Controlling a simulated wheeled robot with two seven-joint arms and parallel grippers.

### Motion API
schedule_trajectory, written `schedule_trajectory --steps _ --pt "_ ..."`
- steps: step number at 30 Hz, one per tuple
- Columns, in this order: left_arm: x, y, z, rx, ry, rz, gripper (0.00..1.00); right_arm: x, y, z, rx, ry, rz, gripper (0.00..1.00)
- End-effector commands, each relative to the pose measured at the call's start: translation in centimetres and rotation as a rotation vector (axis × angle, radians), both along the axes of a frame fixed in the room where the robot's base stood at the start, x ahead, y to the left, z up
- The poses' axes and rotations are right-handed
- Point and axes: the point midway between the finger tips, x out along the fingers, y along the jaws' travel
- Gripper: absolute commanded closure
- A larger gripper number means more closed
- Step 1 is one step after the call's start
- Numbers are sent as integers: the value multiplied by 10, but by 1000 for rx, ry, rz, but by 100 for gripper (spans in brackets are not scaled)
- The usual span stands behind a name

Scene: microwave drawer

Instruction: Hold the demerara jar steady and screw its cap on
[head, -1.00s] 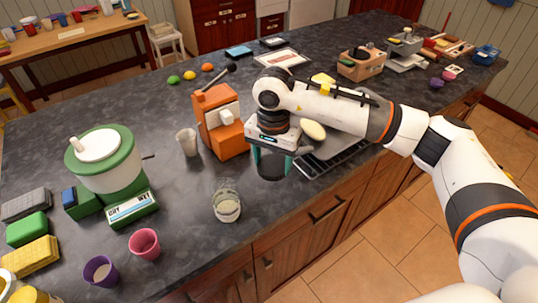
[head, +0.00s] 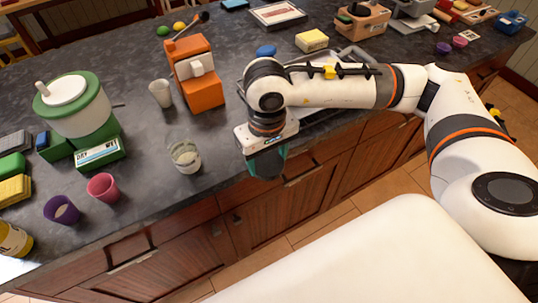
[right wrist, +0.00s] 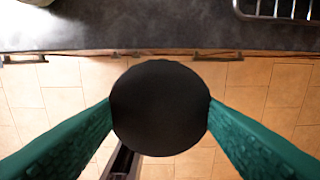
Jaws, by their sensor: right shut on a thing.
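A clear glass jar (head: 185,155) with pale contents and an open top stands upright near the counter's front edge in the head view. I cannot read any label on it, so I cannot tell whether it is the demerara jar. My right gripper (head: 266,163) is to the right of this jar, apart from it, at the counter's front edge. In the right wrist view its green fingers are shut on a round black cap (right wrist: 160,108), with counter edge and floor tiles beyond. My left gripper is out of view.
A pink cup (head: 103,187) and a purple cup (head: 61,210) stand left of the jar. A white cup (head: 161,93) and an orange machine (head: 195,75) are behind it. A green-and-white appliance (head: 80,110) is at left. The counter around the jar is clear.

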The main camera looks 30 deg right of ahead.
Motion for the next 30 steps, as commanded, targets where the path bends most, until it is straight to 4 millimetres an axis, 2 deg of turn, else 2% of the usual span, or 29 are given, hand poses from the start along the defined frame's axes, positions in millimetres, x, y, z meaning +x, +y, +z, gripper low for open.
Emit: schedule_trajectory --steps 5,9,15,21,30 --pt "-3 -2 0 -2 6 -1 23 42 29 18 9 -11 -32 60" --pt "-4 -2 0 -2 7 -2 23 84 67 46 13 -13 -67 60" --pt "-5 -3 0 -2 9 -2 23 121 118 87 7 -7 -105 60" --pt "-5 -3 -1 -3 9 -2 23 133 144 109 -1 0 -122 60" --pt "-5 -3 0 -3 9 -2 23 135 147 112 -2 1 -126 60"
